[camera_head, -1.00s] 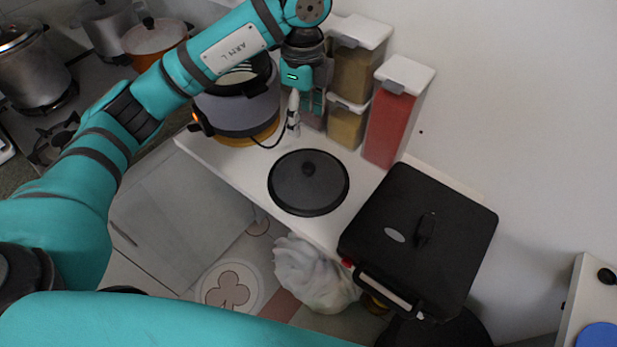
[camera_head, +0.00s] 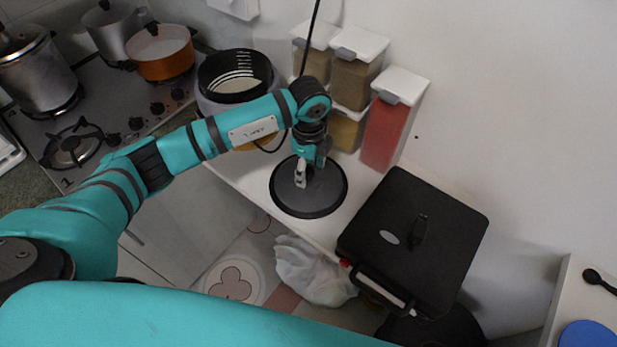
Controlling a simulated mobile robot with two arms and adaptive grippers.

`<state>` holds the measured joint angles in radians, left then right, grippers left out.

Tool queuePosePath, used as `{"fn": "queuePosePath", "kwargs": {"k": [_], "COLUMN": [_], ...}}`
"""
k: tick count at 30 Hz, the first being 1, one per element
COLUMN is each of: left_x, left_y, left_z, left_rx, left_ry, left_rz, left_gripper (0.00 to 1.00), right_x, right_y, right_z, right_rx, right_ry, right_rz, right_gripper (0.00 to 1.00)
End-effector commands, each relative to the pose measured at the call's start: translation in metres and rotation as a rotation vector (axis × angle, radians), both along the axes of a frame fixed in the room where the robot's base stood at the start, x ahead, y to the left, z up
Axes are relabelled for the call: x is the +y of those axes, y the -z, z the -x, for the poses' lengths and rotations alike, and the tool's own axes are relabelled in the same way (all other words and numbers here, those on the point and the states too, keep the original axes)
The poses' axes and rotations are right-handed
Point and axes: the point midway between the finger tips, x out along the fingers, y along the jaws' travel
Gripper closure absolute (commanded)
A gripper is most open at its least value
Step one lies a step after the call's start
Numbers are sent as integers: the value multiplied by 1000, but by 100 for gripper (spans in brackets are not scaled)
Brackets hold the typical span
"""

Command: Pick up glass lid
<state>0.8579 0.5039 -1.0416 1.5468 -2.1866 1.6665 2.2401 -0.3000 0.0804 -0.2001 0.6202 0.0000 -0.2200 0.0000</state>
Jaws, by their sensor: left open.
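The glass lid (camera_head: 322,200) is a dark round disc lying flat on the white counter, between the rice cooker and the black grill. My left gripper (camera_head: 301,180) is open, pointing down over the left-upper part of the lid. It covers the lid's knob, so I cannot tell whether the fingers touch it. My right gripper is not in view.
Spice dispensers stand along the wall behind the lid, including a red one (camera_head: 386,130). A black grill (camera_head: 420,225) is close on the right. An open cooker (camera_head: 235,75) stands behind my left arm. A plastic bag (camera_head: 312,272) is below the counter edge.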

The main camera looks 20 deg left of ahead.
Motion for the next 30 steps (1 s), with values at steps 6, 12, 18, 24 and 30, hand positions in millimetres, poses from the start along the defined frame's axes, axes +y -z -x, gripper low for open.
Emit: {"fn": "queuePosePath", "kwargs": {"k": [6, 12, 18, 24, 30], "left_x": [0, 0, 0, 0, 0], "left_y": [9, 8, 8, 8, 7], "left_z": [0, 0, 0, 0, 0], "left_rx": [-1, -1, -1, -1, -3], "left_ry": [2, 2, 1, 1, 1], "left_rz": [0, 0, 0, 0, 1], "left_gripper": [43, 55, 81, 100, 100], "right_x": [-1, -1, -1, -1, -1], "right_y": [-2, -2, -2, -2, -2], "right_z": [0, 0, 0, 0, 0], "right_rx": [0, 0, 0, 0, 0], "right_ry": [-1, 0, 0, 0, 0], "right_rz": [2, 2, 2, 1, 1], "right_gripper": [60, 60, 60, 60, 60]}}
